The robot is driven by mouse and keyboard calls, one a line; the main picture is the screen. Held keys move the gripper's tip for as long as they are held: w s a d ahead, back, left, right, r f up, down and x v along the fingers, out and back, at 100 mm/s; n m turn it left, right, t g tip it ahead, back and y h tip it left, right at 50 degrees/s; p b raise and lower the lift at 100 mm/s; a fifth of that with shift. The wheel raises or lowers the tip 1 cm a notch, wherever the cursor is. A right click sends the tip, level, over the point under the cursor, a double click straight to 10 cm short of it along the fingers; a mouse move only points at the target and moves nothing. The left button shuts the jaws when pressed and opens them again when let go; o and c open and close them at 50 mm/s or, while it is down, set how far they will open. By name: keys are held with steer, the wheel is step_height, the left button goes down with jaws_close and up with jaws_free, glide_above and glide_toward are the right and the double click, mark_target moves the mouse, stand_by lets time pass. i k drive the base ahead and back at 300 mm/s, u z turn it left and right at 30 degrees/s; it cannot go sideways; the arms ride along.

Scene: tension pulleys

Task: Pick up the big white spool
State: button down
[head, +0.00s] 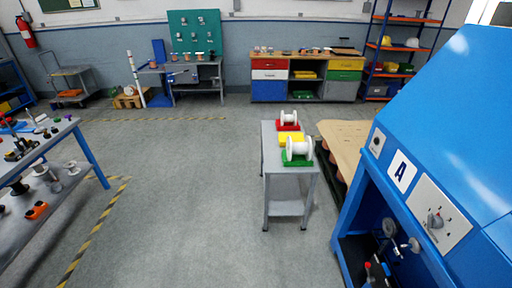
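The bigger of two white spools (298,148) lies on its side in a green holder (297,163) at the near end of a narrow grey table (277,172). A smaller white spool (288,118) sits in a red holder (288,128) at the table's far end. A yellow holder (291,138) stands between them, with no spool seen on it. My gripper is not in view.
A large blue machine (440,130) marked A stands at the right, close to a brown board (346,145). A blue-legged workbench (60,140) with small parts is at the left. Open grey floor (180,200) lies between the workbench and the narrow table.

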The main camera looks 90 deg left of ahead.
mark_target(306, 148)
steer(key=u, duration=3.05)
steer(key=i, duration=0.45)
steer(key=u, duration=0.55)
steer(key=i, duration=1.35)
steer(key=z, duration=0.6)
steer(key=i, duration=1.1)
steer(key=z, duration=0.7)
